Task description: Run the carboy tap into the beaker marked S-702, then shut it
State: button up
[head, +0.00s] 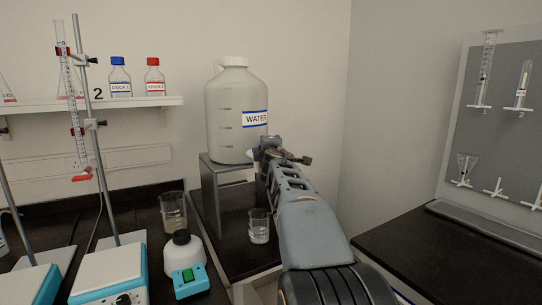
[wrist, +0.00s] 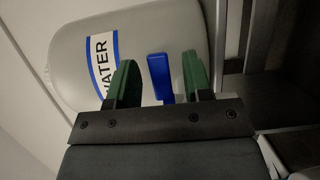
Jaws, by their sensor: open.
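The carboy (head: 228,105), a large white jug labelled WATER, stands on a grey stand (head: 209,180); it also shows sideways in the wrist view (wrist: 72,75). Its blue tap handle (wrist: 159,78) sits between the two green fingers of my open gripper (wrist: 160,70), with a gap on each side. In the head view my gripper (head: 283,153) is at the carboy's lower right and hides the tap. A beaker (head: 259,230) with some clear liquid stands low in front of the stand, left of my arm. Another beaker (head: 174,212) stands further left. I cannot read S-702 on either.
Stirrer plates (head: 112,275) and burette stands (head: 95,125) fill the left bench. A shelf (head: 110,103) holds two stock bottles. The right bench (head: 435,255) is clear, below a peg board of glassware.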

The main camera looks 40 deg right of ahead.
jog(key=v, duration=1.2)
jog(key=shift+s+a+p, duration=0.25)
jog(key=shift+s+p, duration=0.05)
jog(key=shift+p, duration=0.1)
jog(key=s+a+f+m+g+y+p, duration=0.4)
jog(key=s+a+f+m+g+p, duration=0.2)
jog(key=a+p, duration=0.3)
jog(key=s+a+f+m+g+y+p, duration=0.5)
jog(key=a+p, duration=0.4)
jog(key=a, duration=0.3)
notch_tip(320, 180, down, 2)
jog(key=shift+s+f+m+g, duration=0.1)
jog(key=shift+s+m+g, duration=0.5)
jog(key=shift+s, duration=0.6)
